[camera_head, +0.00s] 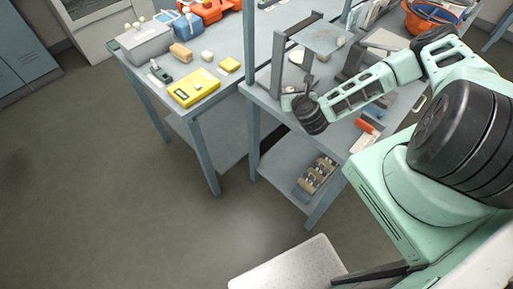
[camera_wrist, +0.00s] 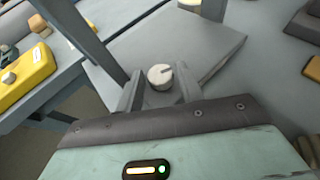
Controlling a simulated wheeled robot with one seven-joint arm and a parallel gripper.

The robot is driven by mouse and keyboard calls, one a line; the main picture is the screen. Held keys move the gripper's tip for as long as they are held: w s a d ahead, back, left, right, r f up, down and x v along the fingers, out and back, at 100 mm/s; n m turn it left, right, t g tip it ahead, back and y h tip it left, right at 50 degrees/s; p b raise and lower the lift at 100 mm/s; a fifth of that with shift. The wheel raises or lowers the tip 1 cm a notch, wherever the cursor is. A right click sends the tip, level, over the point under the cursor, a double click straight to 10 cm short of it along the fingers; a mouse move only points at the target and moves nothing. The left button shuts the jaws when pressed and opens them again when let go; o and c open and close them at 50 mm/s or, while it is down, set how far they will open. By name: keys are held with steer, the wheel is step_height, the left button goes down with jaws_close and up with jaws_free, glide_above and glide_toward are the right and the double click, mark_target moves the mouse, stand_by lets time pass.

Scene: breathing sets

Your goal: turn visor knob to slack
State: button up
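A round pale knob (camera_wrist: 160,76) with a dark line across its face sits near the middle of the wrist view. My gripper (camera_wrist: 160,84) is open, with one grey finger at each side of the knob. The knob shows between the fingertips; whether they touch it I cannot tell. In the head view my gripper (camera_head: 304,88) is over the front of the right bench, below a grey frame. A clear visor-like panel (camera_head: 322,38) sits on top of that frame. The knob cannot be made out in the head view.
The left bench holds a yellow case (camera_head: 194,88), a grey box (camera_head: 146,44) and small blocks. A grey post (camera_head: 250,60) stands between the benches. A lower shelf holds a rack of cylinders (camera_head: 317,175). The floor at the left is clear.

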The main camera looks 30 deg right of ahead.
steer(key=b+v, duration=0.2)
steer(key=v, duration=0.3)
steer(key=b+v, duration=0.2)
steer(key=v, duration=0.3)
steer(key=shift+s+a+f, duration=0.15)
steer(key=shift+s, duration=0.15)
steer(key=r+p+v, duration=0.1)
steer(key=p+v, duration=0.5)
steer(key=v, duration=0.1)
steer(key=w+a+f+n+g+y+b, duration=0.3)
steer(key=a+f+n+y+b, duration=0.6)
steer(key=n, duration=0.9)
steer(key=s+a+r+n+g+h+b, duration=0.1)
steer(key=s+a+n+g+b, duration=0.2)
steer(key=n, duration=0.6)
steer(key=s+a+r+n+g+h+b, duration=0.1)
steer(key=s+a+n+g+b, duration=0.2)
steer(key=a+n+g+b, duration=0.2)
steer(key=shift+a+n+b, duration=0.5)
steer(key=shift+n+b, duration=1.05)
steer(key=shift+n, duration=1.15)
steer(key=shift+r, duration=0.1)
